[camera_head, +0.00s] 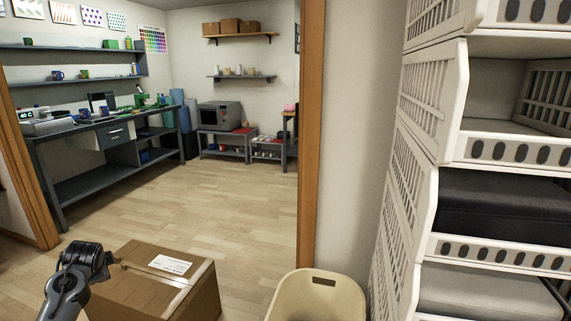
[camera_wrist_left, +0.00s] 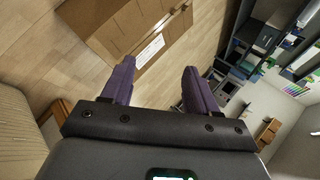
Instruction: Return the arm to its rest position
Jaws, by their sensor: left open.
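My left gripper (camera_wrist_left: 157,68) shows in the left wrist view with its two purple fingers spread apart. Nothing is held between them. Beyond the fingers in that view are the cardboard box and the wood floor. In the head view a dark grey part of my left arm (camera_head: 78,272) enters at the lower left, in front of the cardboard box's left side. The fingers cannot be made out there. My right arm and gripper are not in view.
A closed cardboard box (camera_head: 150,290) with a white label sits on the floor. A beige bin (camera_head: 318,298) stands right of it, beside stacked white crates (camera_head: 425,180). A doorway opens onto clear wood floor (camera_head: 215,205), a workbench (camera_head: 90,128) and a microwave (camera_head: 219,116).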

